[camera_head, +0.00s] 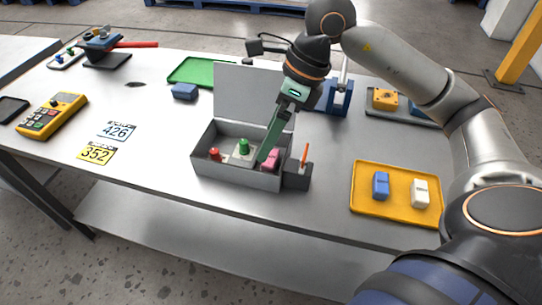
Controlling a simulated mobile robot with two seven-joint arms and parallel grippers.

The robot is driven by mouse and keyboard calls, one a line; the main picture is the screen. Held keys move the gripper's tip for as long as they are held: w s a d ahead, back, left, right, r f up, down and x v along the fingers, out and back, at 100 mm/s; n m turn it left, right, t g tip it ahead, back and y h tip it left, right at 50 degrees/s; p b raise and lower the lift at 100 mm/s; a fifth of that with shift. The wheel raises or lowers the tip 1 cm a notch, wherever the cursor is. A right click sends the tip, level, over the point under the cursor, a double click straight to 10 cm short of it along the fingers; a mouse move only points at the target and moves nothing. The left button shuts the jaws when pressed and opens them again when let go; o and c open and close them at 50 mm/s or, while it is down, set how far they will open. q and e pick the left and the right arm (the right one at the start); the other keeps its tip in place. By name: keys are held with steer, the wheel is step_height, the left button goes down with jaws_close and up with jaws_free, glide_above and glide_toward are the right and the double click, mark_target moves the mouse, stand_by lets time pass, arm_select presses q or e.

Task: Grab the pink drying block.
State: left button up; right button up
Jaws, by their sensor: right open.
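The pink drying block (272,160) sits inside the open grey box (236,177), at the right end of the box. My right gripper (266,154) points down into the box, with its fingers at the left side of the pink block and partly over it. The gripper is open. Whether the fingers touch the block or straddle it cannot be told from this view. My left gripper is out of view.
The box also holds a green-topped piece (244,147) and a red piece (214,154). A dark holder (298,177) with an orange stick stands against its right side. A yellow tray (364,205) with a blue and a white block lies at the right.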

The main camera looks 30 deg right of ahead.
steer(key=h, duration=0.2)
glide_toward(271, 157)
steer(key=f, duration=0.3)
steer(key=shift+a+f+m+t+b, duration=0.2)
steer(key=shift+a+m+t+b, duration=0.1)
steer(key=shift+b, duration=0.1)
steer(key=shift+x, duration=2.9)
steer(key=shift+w, duration=0.1)
steer(key=c, duration=1.3)
